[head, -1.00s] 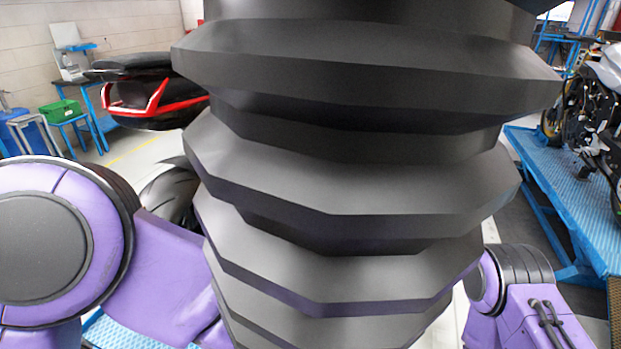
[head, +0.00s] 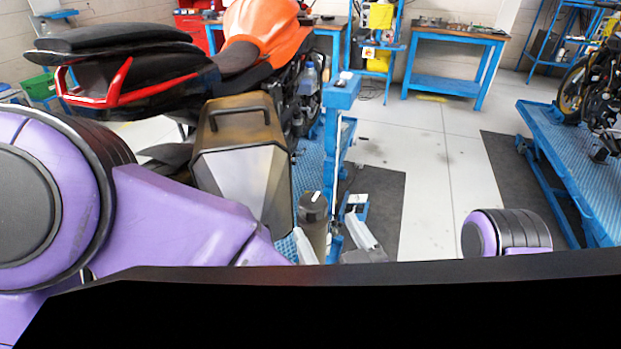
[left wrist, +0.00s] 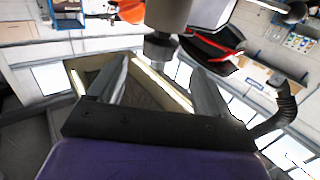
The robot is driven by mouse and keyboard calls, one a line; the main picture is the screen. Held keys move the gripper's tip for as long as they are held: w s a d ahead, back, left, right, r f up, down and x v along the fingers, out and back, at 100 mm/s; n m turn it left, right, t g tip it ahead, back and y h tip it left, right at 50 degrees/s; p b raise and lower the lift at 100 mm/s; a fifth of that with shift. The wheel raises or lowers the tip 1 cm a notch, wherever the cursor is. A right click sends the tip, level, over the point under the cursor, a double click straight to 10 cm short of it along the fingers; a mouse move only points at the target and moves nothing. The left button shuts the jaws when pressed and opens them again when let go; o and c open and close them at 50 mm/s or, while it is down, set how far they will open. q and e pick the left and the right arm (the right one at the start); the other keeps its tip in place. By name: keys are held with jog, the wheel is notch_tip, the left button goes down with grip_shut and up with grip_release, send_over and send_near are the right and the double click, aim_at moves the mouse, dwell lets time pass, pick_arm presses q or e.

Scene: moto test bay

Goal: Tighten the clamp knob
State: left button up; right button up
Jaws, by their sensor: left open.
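In the head view a grey upright cylinder with a dark round cap and a white mark, which looks like the clamp knob (head: 313,208), stands at the foot of the blue post. My left gripper (head: 335,240) is beside it, its pale fingers apart and partly hidden by a black band in front. In the left wrist view my left gripper (left wrist: 160,85) is open and empty. A grey cylinder with a narrower dark end (left wrist: 160,47) comes in from the top, just beyond the fingertips. I cannot tell if it is the knob. My right gripper is out of view.
An orange motorcycle (head: 262,30) with a scuffed metal side case (head: 243,165) stands close on the left. The blue post (head: 336,130) rises beside it. Another blue lift (head: 570,165) is at the right. Grey floor (head: 445,150) lies open between.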

aim_at(309, 195)
pick_arm(q)
jog(key=x, duration=0.1)
jog(key=p+x, duration=0.1)
jog(key=x, duration=0.2)
jog(key=shift+a+r+p, duration=0.2)
jog(key=shift+r+p, duration=0.15)
jog(key=x, duration=0.2)
jog(key=p+x, duration=0.1)
jog(key=x, duration=0.2)
jog(key=shift+w+d+f, duration=0.15)
jog(key=shift+w+f, duration=0.05)
jog(key=shift+f, duration=0.05)
jog(key=shift+s, duration=0.1)
jog(key=c, duration=1)
